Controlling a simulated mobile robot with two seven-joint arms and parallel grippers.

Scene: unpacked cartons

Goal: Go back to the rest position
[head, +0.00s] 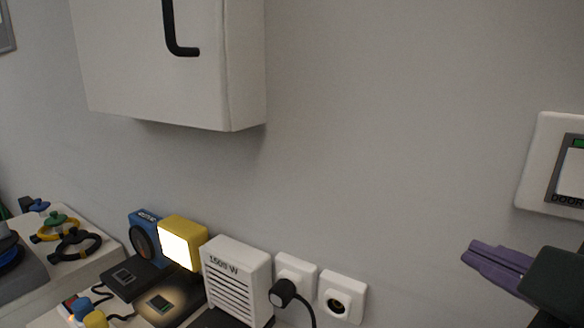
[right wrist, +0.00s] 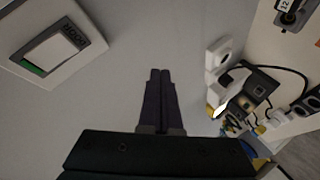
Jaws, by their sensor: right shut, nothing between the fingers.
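My right gripper (head: 497,266) is at the right edge of the head view, its purple fingers pointing left. The right wrist view shows its two fingers (right wrist: 160,75) side by side and shut, with nothing between them. It is in front of the bare grey wall, below the door switch panel (head: 562,165) and right of the wall sockets. The panel also shows in the right wrist view (right wrist: 58,50), at upper left. My left gripper is not in view.
A white wall box (head: 165,65) with a black handle hangs at upper left. Below are a 1500 W heater (head: 237,278), a lit yellow lamp (head: 183,240), a blue fan (head: 146,234) and two sockets (head: 342,297), one with a black plug. The wall between box and panel is clear.

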